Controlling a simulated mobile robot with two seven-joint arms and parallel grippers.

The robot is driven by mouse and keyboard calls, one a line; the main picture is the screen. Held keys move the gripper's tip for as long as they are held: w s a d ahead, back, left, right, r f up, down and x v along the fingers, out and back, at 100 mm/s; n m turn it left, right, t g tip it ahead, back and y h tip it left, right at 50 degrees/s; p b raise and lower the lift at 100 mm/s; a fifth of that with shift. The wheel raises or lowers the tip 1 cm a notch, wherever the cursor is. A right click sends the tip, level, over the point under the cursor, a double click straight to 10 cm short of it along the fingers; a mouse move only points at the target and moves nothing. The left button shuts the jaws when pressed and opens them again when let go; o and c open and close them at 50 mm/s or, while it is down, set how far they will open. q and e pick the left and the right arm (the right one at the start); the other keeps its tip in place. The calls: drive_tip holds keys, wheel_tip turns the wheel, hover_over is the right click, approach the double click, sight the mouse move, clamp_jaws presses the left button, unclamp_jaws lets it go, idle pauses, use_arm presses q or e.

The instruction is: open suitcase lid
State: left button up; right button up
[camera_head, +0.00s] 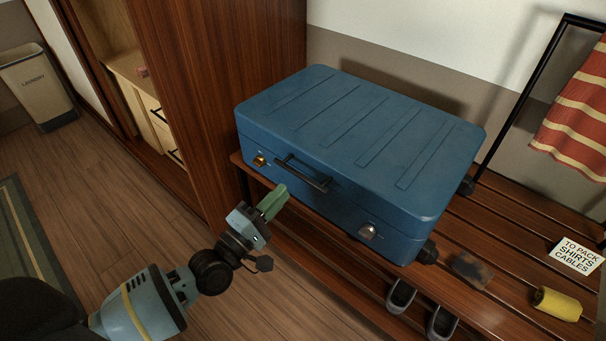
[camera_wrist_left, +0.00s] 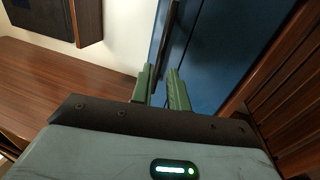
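The blue suitcase (camera_head: 350,130) lies flat on a slatted wooden rack with its lid shut. Its front face carries a black handle (camera_head: 302,174), a brassy latch (camera_head: 260,161) on the left and a silvery latch (camera_head: 368,231) on the right. My left gripper (camera_head: 275,200) has green fingers and is in front of the suitcase, just below and left of the handle. In the left wrist view its fingers (camera_wrist_left: 161,88) stand apart, with the dark handle bar (camera_wrist_left: 168,40) ahead of the gap; I cannot tell whether they touch. My right gripper is out of view.
The rack (camera_head: 500,262) holds a yellow roll (camera_head: 557,303), a dark brush-like block (camera_head: 471,269) and a packing note (camera_head: 576,255). Dark shoes (camera_head: 401,296) sit below. A wooden wardrobe (camera_head: 225,90) stands close at left. A striped cloth (camera_head: 578,115) hangs at right.

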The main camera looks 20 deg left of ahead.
sight(300, 175)
use_arm(q)
drive_tip(key=x, duration=0.7)
drive_tip(key=shift+w+d+b, duration=0.1)
drive_tip(key=shift+w+b, duration=0.15)
drive_tip(key=shift+b, duration=0.05)
drive_tip(key=shift+c, duration=0.3)
clamp_jaws()
